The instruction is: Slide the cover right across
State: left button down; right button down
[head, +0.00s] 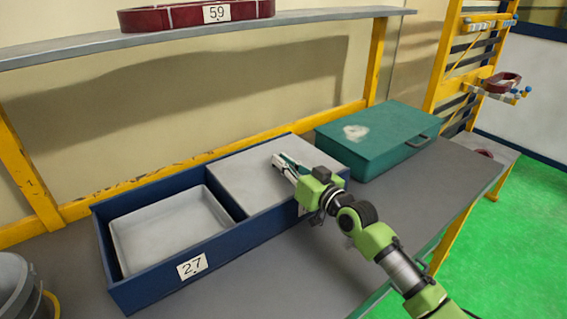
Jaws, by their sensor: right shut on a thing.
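The cover (235,178) is a flat grey panel lying over the right half of a long dark blue box (150,283) marked 27. The box's left half is uncovered and shows a pale grey tray (172,232) inside, which looks empty. My right gripper (284,163) is over the right part of the cover, its arm coming in from the lower right. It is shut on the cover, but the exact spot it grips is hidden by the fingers. My left gripper is not in view.
A teal case (380,138) with a handle stands on the bench just right of the box. A grey bucket (12,283) is at the lower left. A shelf (310,18) above carries a dark red ring marked 59. The bench front is clear.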

jog(key=shift+d, duration=0.15)
jog(key=c, duration=2.2)
grip_release()
jog(key=shift+o, duration=0.2)
jog(key=shift+w, duration=0.1)
jog(key=shift+s, duration=0.2)
jog(key=v, duration=1.1)
jog(key=shift+s+d, duration=0.25)
jog(key=shift+d, duration=0.05)
jog(key=shift+f, duration=0.1)
